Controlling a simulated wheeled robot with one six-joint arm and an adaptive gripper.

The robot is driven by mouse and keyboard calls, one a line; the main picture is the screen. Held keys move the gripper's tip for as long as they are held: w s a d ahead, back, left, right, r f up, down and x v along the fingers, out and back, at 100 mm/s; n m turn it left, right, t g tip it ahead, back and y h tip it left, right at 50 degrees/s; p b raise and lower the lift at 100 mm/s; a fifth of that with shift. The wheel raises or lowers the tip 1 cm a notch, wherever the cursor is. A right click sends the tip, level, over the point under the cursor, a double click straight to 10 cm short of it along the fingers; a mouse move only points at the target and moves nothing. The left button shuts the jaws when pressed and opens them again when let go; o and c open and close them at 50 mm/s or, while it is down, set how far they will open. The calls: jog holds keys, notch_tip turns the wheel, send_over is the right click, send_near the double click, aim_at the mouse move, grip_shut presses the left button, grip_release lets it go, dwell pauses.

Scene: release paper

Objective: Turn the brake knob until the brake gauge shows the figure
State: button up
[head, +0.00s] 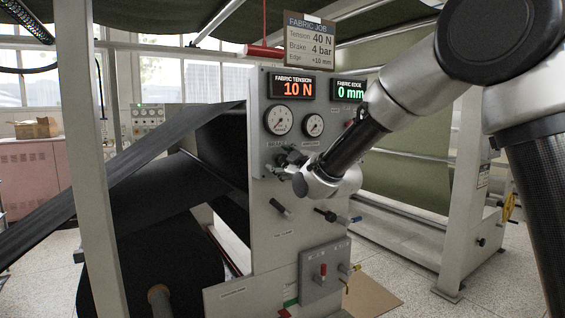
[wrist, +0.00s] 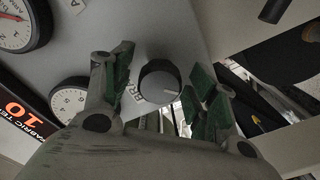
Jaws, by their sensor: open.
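A job card (head: 310,40) reads Tension 40 N, Brake 4 bar, Edge +10 mm. Two round dial gauges, a left one (head: 279,120) and a smaller-looking right one (head: 313,125), sit on the grey panel; their needles are too small to read surely. A round dark knob (wrist: 160,82) with a pale line on its face shows in the wrist view beside a partly hidden label starting "BR". My gripper (wrist: 162,88) is open, one green-padded finger on each side of the knob, with gaps visible. In the head view my gripper (head: 284,163) hides the knob below the left gauge.
The tension display (head: 293,87) reads 10 N and the edge display (head: 348,92) reads 0 mm. Dark handles (head: 281,208) stick out lower on the panel, above a small lever box (head: 322,274). Black fabric (head: 150,190) runs at the left.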

jog(key=shift+w+a, duration=0.1)
jog(key=shift+w, duration=0.1)
jog(key=shift+c, duration=0.3)
jog(key=c, duration=1)
